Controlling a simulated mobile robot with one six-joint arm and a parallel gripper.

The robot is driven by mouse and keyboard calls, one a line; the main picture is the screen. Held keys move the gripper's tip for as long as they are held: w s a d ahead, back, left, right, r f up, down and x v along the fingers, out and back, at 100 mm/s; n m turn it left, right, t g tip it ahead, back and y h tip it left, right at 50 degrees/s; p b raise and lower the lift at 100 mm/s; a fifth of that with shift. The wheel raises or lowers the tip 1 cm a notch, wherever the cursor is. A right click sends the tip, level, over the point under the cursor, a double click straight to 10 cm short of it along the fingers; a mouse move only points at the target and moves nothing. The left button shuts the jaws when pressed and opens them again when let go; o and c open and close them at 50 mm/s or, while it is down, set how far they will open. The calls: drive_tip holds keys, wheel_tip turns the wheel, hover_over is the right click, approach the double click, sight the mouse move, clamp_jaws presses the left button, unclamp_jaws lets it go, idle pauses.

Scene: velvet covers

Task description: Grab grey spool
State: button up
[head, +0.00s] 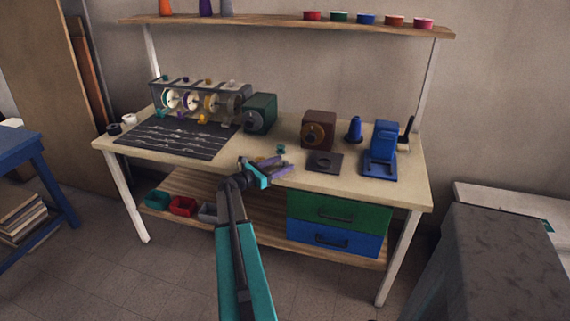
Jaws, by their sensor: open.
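A grey cone-shaped spool (227,8) stands on the wooden shelf (285,25) at the upper left, its top cut off by the frame edge. A purple cone (206,8) and an orange cone (165,8) stand to its left. My gripper (277,166), with purple fingers, is open over the front edge of the workbench, far below and to the right of the grey spool. Nothing shows clearly between its fingers.
The workbench (255,178) holds a spool machine (200,98), a dark mat (175,138), a green box (260,113), a brown box (318,130) and a blue device (382,150). Several coloured rolls line the shelf's right. A grey block (490,260) stands at lower right.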

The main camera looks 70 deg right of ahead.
drive_tip(key=shift+x, duration=0.8)
drive_tip(key=shift+c, duration=0.2)
drive_tip(key=c, duration=1.1)
